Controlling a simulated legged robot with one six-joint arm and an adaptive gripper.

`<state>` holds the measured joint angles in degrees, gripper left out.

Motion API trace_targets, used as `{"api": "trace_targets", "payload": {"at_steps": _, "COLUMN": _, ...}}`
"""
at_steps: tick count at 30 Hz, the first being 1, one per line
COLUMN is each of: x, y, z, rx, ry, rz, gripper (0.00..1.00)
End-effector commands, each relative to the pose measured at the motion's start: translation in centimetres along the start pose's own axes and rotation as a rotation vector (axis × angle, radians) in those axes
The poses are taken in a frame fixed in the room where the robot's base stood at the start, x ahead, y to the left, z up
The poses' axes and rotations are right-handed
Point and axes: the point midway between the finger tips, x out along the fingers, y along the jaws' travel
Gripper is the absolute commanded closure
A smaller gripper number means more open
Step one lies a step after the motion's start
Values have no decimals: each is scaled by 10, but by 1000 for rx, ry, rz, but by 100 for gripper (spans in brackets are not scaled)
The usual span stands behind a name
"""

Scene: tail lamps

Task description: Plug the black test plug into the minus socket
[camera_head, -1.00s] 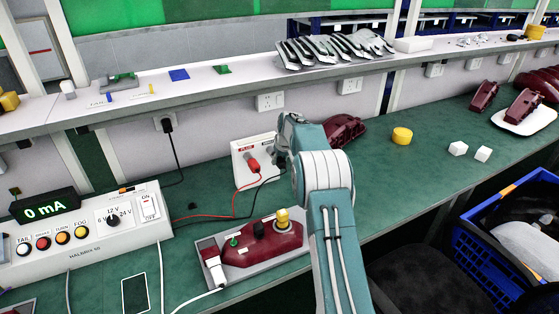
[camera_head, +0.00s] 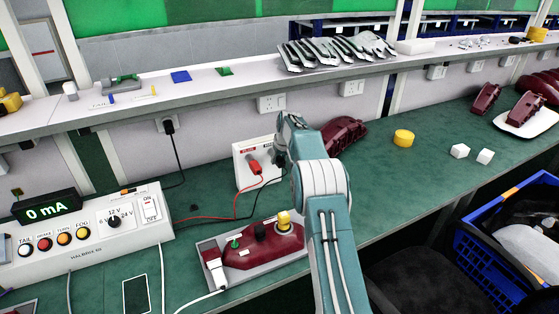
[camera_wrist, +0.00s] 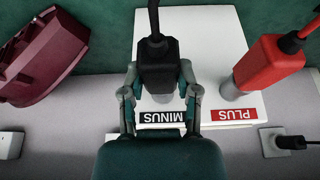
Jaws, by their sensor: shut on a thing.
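The black test plug (camera_wrist: 158,62) is between the two fingers of my gripper (camera_wrist: 159,92) in the wrist view, with its cable running to the top edge. It is over the white socket box (camera_wrist: 208,28), right at the MINUS label (camera_wrist: 162,118). A grey collar shows under the plug; whether the plug is seated in the socket is hidden. The red plug (camera_wrist: 268,62) stands in the PLUS socket beside it.
A maroon tail lamp (camera_head: 262,248) lies in a grey tray in front of the box. Another maroon lamp (camera_head: 342,134) stands right behind my arm. The tester (camera_head: 88,235) at left reads 0 mA.

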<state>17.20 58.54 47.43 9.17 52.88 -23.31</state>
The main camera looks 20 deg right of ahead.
Motion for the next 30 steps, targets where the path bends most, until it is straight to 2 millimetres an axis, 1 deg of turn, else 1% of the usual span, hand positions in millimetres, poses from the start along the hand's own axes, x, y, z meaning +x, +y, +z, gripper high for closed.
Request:
{"api": "trace_targets", "payload": {"at_steps": 5, "x": -1, "y": 0, "z": 0, "rx": 0, "ry": 1, "rz": 0, "gripper": 100}}
{"api": "trace_targets", "payload": {"at_steps": 6, "x": -1, "y": 0, "z": 0, "rx": 0, "ry": 1, "rz": 0, "gripper": 54}}
{"api": "trace_targets", "payload": {"at_steps": 8, "x": -1, "y": 0, "z": 0, "rx": 0, "ry": 1, "rz": 0, "gripper": 27}}
{"api": "trace_targets", "payload": {"at_steps": 9, "x": -1, "y": 0, "z": 0, "rx": 0, "ry": 1, "rz": 0, "gripper": 18}}
{"api": "trace_targets", "payload": {"at_steps": 20, "x": 0, "y": 0, "z": 0, "rx": 0, "ry": 0, "rz": 0, "gripper": 18}}
{"api": "trace_targets", "payload": {"at_steps": 23, "x": -5, "y": 0, "z": 0, "rx": 0, "ry": 1, "rz": 0, "gripper": 18}}
{"api": "trace_targets", "payload": {"at_steps": 26, "x": -19, "y": 0, "z": -1, "rx": 0, "ry": 3, "rz": 1, "gripper": 18}}
{"api": "trace_targets", "payload": {"at_steps": 30, "x": -48, "y": 1, "z": -1, "rx": 0, "ry": 3, "rz": 1, "gripper": 18}}
